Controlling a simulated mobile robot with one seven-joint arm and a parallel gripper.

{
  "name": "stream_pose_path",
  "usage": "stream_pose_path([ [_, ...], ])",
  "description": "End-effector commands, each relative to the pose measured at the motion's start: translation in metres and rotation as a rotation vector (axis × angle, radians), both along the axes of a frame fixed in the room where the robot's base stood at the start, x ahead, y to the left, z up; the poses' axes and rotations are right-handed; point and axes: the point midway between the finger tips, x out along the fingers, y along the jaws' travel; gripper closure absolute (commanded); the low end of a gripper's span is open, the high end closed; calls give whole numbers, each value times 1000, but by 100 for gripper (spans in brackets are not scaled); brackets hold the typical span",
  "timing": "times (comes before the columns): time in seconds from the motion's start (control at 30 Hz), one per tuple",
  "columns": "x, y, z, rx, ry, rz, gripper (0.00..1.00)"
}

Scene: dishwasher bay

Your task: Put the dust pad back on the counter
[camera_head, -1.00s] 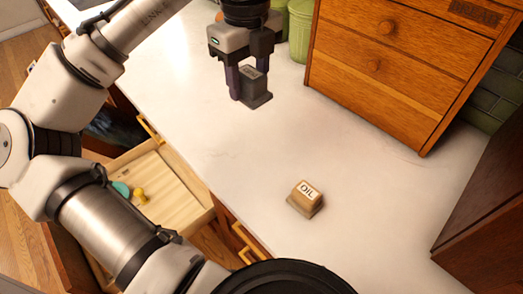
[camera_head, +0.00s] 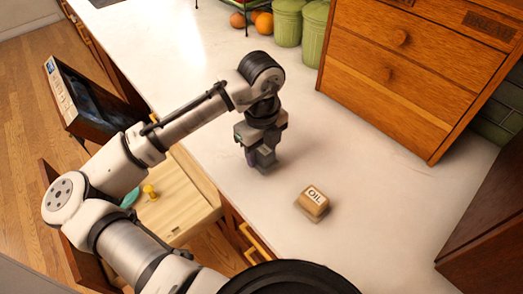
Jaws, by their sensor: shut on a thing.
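My gripper (camera_head: 262,152) is shut on a small grey pad (camera_head: 266,158), likely the dust pad, and its fingers and body cover most of it. The pad is low over the white counter (camera_head: 190,70), left of the tan OIL pad. I cannot tell whether its underside touches the counter. Any label on it is too small to read here.
A tan pad marked OIL (camera_head: 313,201) sits on the counter, close to the right of my gripper. An open drawer (camera_head: 205,208) at the counter's front holds a yellow knob-like item (camera_head: 150,191) and a teal item. A wooden cabinet (camera_head: 400,65) and green canisters (camera_head: 288,22) stand behind.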

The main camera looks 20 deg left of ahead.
Motion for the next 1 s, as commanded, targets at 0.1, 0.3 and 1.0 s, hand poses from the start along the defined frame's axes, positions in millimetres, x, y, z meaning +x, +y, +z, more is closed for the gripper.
stream_pose_path([
  [0.1, 0, 0, -9, -1, 0, 0, 78],
  [0.3, 0, 0, -10, -1, -1, 0, 78],
  [1.0, 0, 0, -9, 0, 0, 0, 32],
])
